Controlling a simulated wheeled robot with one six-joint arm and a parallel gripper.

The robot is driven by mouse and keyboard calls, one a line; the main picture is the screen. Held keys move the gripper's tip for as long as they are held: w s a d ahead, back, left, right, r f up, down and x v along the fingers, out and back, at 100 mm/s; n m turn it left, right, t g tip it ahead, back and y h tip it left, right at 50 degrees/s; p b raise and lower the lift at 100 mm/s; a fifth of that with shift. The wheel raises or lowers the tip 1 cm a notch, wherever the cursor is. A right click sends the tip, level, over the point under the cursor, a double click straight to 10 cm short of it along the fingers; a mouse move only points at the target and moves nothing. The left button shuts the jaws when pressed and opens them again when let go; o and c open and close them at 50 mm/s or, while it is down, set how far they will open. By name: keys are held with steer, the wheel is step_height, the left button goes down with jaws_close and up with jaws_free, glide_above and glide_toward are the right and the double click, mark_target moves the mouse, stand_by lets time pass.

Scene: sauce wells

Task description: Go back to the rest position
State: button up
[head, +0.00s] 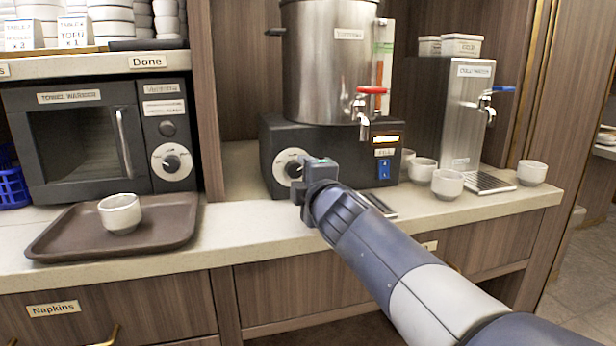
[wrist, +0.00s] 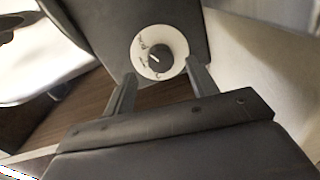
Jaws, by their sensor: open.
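My gripper (wrist: 160,90) is open and empty in the wrist view, its two fingers apart on either side of a black knob (wrist: 160,57) on a white dial. In the head view my gripper (head: 318,180) is in front of the black base (head: 330,155) of the steel urn (head: 335,60), just right of that dial (head: 292,168). I cannot tell whether the fingers touch the knob. My arm reaches in from the lower right.
A brown tray (head: 60,238) holds a white cup (head: 120,213) before the towel warmer (head: 85,140). Several cups, one of them a white cup (head: 447,183), stand near the cold water dispenser (head: 465,110). The counter (head: 235,225) between tray and gripper is clear.

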mark_target(295, 170)
steer(key=p+v, duration=0.1)
steer(key=v, duration=0.5)
steer(key=shift+s+r, duration=0.15)
steer(key=shift+s, duration=0.1)
steer(key=b+x, duration=0.1)
steer(key=x, duration=0.9)
steer(key=shift+w+f, duration=0.15)
steer(key=shift+f, duration=0.05)
steer(key=n, duration=0.5)
steer(key=shift+r+h+b, duration=0.15)
steer(key=shift+h+b, duration=0.15)
steer(key=n, duration=0.4)
steer(key=shift+a+n, duration=0.1)
steer(key=shift+n, duration=0.2)
steer(key=n, duration=0.5)
steer(key=shift+h, duration=0.3)
steer(key=n, duration=0.5)
steer(key=shift+a+t, duration=0.15)
steer(key=shift+t, duration=0.25)
